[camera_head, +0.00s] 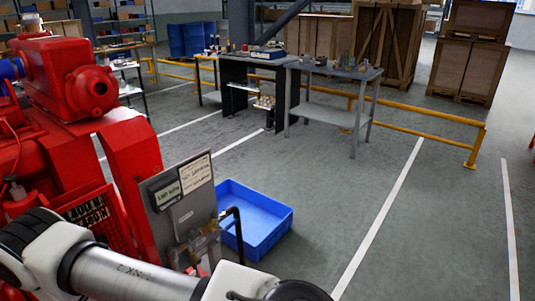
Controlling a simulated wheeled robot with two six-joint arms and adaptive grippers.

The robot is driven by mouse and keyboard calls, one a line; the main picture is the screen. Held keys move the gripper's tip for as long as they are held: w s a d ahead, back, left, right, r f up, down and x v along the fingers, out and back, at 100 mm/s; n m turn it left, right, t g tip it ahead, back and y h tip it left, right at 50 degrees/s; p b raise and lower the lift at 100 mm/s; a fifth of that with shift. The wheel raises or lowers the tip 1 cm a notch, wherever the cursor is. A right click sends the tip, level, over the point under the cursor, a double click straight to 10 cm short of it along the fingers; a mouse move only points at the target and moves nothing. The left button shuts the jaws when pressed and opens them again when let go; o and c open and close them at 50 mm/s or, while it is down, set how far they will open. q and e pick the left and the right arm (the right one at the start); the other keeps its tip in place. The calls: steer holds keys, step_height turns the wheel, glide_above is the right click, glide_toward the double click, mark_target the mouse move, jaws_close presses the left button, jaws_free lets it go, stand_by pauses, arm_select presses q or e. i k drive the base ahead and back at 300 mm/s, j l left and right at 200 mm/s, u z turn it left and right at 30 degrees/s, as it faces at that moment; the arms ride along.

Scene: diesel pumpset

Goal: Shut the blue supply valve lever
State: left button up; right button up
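A red diesel pumpset (135,165) fills the left side. An upright grey panel (185,205) with labels is at its right end. Small metal fittings (198,248) and a dark bent pipe (236,225) are at the panel's lower right, partly hidden by my arm. I cannot make out a blue valve lever among them. A blue part (10,69) shows at the far left edge of the pumpset; I cannot tell what it is. My own white and grey arm crosses the bottom left in front of the pumpset. Neither gripper's fingers are in view.
A blue open tray (280,211) lies on the floor right of the panel. Behind stand a grey workbench (330,72) with small items, a yellow rail (430,114) and wooden crates (465,72). The floor at right is clear.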

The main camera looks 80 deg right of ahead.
mark_target(235, 221)
steer(key=z, duration=2.2)
steer(key=i+l+z, duration=0.15)
steer(key=z, duration=0.3)
steer(key=i+l+z, duration=0.1)
steer(key=z, duration=0.35)
steer(key=i, duration=0.05)
